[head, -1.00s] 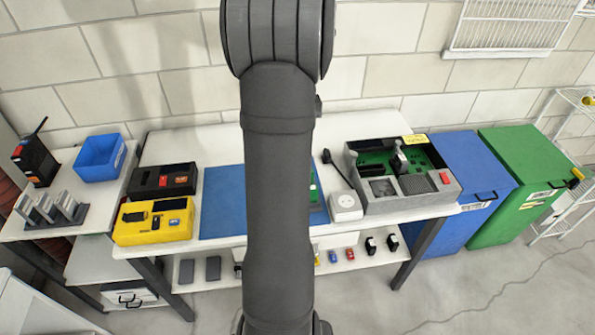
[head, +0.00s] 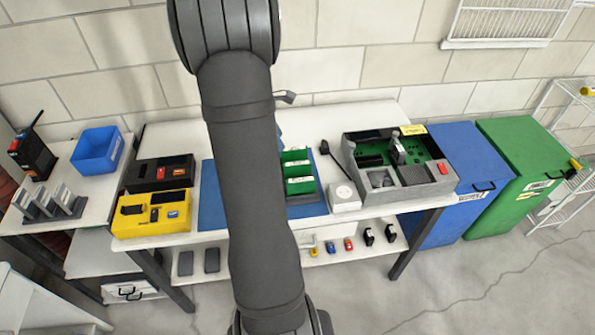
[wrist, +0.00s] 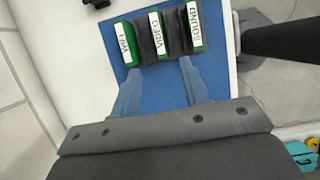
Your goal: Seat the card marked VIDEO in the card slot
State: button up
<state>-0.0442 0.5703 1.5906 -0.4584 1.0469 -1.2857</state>
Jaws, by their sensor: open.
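The card marked VIDEO (wrist: 157,34) stands in the middle of a dark holder (wrist: 174,44) in the wrist view, between a card marked SOUND (wrist: 194,26) on the right and a third card (wrist: 124,43), perhaps marked WIFI, on the left. My gripper (wrist: 160,84) is open and empty. Its two blue-looking fingers point towards the holder, apart from the cards in the picture. In the head view, green cards (head: 298,170) show beside my arm, which hides my gripper. A grey open case (head: 408,192) with a green board inside is at the right; I cannot make out the card slot clearly.
A blue mat (head: 210,205) lies under the holder. Yellow (head: 150,218) and black (head: 160,176) units stand left. A blue bin (head: 97,148) is further left.

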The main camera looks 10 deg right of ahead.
aim_at(296, 163)
jog(key=x, duration=1.5)
jog(key=shift+w, duration=0.15)
grip_shut()
